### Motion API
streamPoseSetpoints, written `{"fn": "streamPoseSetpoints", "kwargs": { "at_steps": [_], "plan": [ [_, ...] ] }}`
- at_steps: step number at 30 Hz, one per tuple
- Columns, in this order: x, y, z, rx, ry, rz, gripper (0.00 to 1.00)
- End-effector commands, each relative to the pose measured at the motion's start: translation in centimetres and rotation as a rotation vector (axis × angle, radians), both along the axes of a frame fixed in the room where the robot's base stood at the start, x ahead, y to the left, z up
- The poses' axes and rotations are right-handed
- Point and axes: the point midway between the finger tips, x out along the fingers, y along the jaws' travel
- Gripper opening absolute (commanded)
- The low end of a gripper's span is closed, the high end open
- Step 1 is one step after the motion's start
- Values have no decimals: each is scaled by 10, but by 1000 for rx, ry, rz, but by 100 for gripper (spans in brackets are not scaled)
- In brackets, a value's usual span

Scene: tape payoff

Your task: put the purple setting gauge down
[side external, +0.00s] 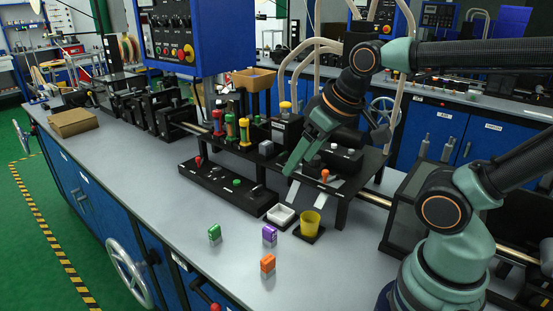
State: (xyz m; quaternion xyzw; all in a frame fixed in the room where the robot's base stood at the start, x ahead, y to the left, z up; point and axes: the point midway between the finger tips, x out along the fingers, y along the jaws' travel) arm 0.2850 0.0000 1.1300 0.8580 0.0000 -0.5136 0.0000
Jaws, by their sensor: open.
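The purple setting gauge (269,234) is a small purple block with a pale lower part. It stands upright on the grey bench top (185,215), between a green block and an orange block and to the left of the yellow cup. My gripper (291,168) has green fingers that point down and to the left. It is above and behind the purple gauge, beside the black raised stand, well apart from the gauge. It is open and nothing shows in it.
A green block (214,233) and an orange block (267,264) stand near the gauge. A white tray (282,216) and a yellow cup (310,224) sit behind it. A black control panel (228,187) and black stand (345,190) are close. The front left bench is clear.

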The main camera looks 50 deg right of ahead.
Motion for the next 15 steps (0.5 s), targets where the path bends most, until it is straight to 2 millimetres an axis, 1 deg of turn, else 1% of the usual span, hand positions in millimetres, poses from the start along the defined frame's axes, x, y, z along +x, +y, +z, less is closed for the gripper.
{"fn": "streamPoseSetpoints", "kwargs": {
  "at_steps": [10, 13, 15],
  "plan": [
    [2, 0, 0, 10, 8, -19, 72],
    [7, 0, -4, 50, 41, -98, 72],
    [13, 0, -9, 97, 79, -201, 72]
  ]
}}
